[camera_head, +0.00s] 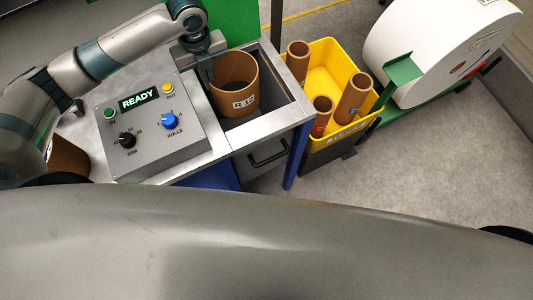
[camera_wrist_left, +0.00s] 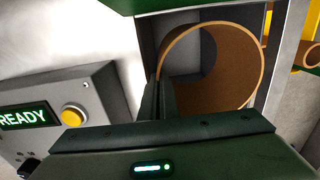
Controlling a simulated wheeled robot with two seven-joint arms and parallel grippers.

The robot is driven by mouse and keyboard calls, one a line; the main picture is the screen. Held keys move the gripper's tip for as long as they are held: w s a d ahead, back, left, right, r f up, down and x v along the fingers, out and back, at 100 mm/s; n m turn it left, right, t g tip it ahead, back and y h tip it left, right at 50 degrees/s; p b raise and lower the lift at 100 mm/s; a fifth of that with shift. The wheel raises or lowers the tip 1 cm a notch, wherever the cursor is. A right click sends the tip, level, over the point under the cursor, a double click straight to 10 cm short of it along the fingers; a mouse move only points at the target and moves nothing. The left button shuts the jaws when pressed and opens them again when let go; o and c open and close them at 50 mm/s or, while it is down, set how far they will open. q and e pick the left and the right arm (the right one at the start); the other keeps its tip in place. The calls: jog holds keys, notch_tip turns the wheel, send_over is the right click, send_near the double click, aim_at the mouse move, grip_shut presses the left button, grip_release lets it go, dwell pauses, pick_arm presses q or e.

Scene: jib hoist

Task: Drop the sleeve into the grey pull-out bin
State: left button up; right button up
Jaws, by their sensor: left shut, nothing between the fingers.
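A wide brown cardboard sleeve (camera_head: 234,75) with a white label stands in the opening of the grey pull-out bin (camera_head: 277,123), towards its left side. Its open top faces up. In the left wrist view the sleeve (camera_wrist_left: 238,85) shows its round rim and hollow inside. My left gripper (camera_head: 210,82) points down at the sleeve's left edge. Its fingers (camera_wrist_left: 160,97) are shut with nothing between them; I cannot tell whether they touch the sleeve wall. The sleeve's lower end is hidden inside the bin. My right gripper is not in view.
A control box (camera_head: 150,127) with a READY display sits left of the bin. A yellow crate (camera_head: 322,75) with several narrow brown tubes stands to the right. Beyond it is a large white roll (camera_head: 430,45) on a green stand. A brown object (camera_head: 68,156) shows partly behind my arm.

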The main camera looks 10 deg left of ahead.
pick_arm(q)
jog(key=o, duration=0.5)
jog(key=shift+r, duration=0.1)
jog(key=shift+r+b, duration=1.7)
jog(key=shift+r, duration=6.9)
jog(key=shift+s+f, duration=0.1)
